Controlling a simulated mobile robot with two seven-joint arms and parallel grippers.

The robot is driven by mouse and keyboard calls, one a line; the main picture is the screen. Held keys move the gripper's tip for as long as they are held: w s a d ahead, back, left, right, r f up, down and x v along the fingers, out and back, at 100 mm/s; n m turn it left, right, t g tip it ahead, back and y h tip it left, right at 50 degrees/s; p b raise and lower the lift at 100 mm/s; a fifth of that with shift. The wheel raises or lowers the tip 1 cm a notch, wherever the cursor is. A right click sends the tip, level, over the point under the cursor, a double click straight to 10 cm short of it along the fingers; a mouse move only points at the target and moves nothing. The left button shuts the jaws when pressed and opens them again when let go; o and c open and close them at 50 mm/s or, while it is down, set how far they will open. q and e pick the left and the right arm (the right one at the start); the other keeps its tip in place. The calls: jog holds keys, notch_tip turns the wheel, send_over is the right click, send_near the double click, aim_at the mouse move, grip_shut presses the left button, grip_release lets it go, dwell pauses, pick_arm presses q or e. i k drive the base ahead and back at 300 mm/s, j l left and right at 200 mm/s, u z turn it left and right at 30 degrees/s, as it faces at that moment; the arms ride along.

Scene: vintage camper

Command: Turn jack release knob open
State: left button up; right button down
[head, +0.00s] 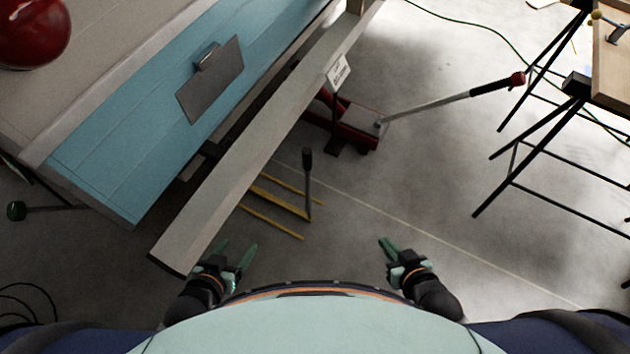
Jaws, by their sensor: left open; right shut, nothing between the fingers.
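A red floor jack (358,125) stands on the floor, partly under the camper's long grey beam. Its grey handle (430,107) slopes out to the right and ends in a black grip with a red knob (517,80). I cannot tell how the knob is turned. My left gripper (237,249) is open and empty, low in the view near the beam's front end. My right gripper (384,243) is shut and empty, below the jack and well apart from its handle and knob.
The blue and cream camper (120,150) and grey beam (225,170) fill the left. A black-gripped lever (308,190) rises beside yellow bars (280,207). A trestle table (612,62) with black legs stands right.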

aim_at(518, 77)
jog(key=z, duration=1.35)
jog(key=i, duration=0.3)
